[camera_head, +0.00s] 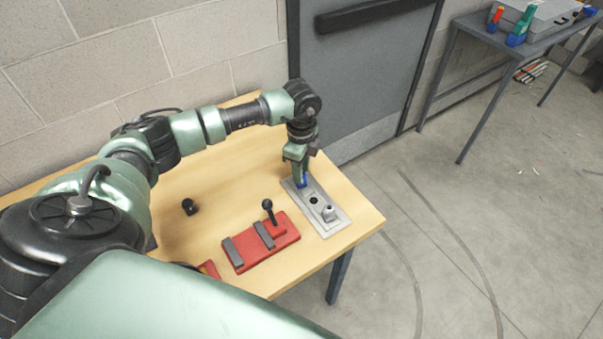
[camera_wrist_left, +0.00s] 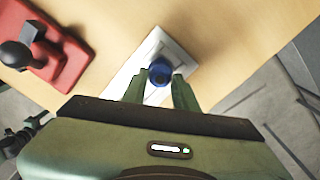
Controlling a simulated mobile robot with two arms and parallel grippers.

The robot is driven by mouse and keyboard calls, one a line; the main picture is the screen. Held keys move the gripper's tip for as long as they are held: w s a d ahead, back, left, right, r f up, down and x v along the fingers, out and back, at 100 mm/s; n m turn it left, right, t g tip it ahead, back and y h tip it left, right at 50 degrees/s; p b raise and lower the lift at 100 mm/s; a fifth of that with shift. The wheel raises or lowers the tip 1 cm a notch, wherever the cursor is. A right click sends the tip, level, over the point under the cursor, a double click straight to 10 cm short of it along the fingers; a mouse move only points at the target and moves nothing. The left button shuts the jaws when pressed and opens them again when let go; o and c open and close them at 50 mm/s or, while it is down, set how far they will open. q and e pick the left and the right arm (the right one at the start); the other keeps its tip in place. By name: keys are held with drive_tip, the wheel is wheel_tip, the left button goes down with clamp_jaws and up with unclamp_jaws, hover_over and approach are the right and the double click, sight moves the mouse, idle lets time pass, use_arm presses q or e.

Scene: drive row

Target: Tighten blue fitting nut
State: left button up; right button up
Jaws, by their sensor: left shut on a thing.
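The blue fitting nut (camera_wrist_left: 160,72) sits at the far end of a light grey plate (camera_head: 334,222) on the wooden table. My left gripper (camera_head: 299,172) points down over that end of the plate, shut on the blue nut. Its two fingers also show on either side of the nut in the left wrist view (camera_wrist_left: 157,90). In the head view only a small blue part of the nut (camera_head: 302,182) shows below the fingers. The plate also carries a dark round hole and a grey metal fitting (camera_head: 328,213). My right gripper is not in view.
A red base (camera_head: 283,240) with grey bars and a black ball-topped lever (camera_head: 269,210) lies left of the plate. A small black knob (camera_head: 189,206) stands further left on the table (camera_head: 225,170). A grey door (camera_head: 355,80) is behind; open floor lies right.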

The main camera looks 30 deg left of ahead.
use_arm(q)
drive_tip(key=m+b, duration=0.1)
drive_tip(key=m, duration=0.4)
drive_tip(key=shift+f, duration=0.15)
drive_tip(key=m+b, duration=0.1)
drive_tip(key=m, duration=0.1)
drive_tip(key=shift+m+b, duration=0.3)
drive_tip(key=shift+m, duration=0.1)
drive_tip(key=m+b, duration=0.1)
drive_tip(key=m, duration=0.3)
drive_tip(key=shift+m+b, duration=0.3)
drive_tip(key=m+b, duration=0.1)
drive_tip(key=m, duration=0.3)
drive_tip(key=shift+b, duration=0.4)
drive_tip(key=o, duration=0.7)
drive_tip(key=shift+m, duration=0.6)
drive_tip(key=o, duration=1.1)
drive_tip(key=shift+d, duration=0.1)
drive_tip(key=shift+r, duration=0.3)
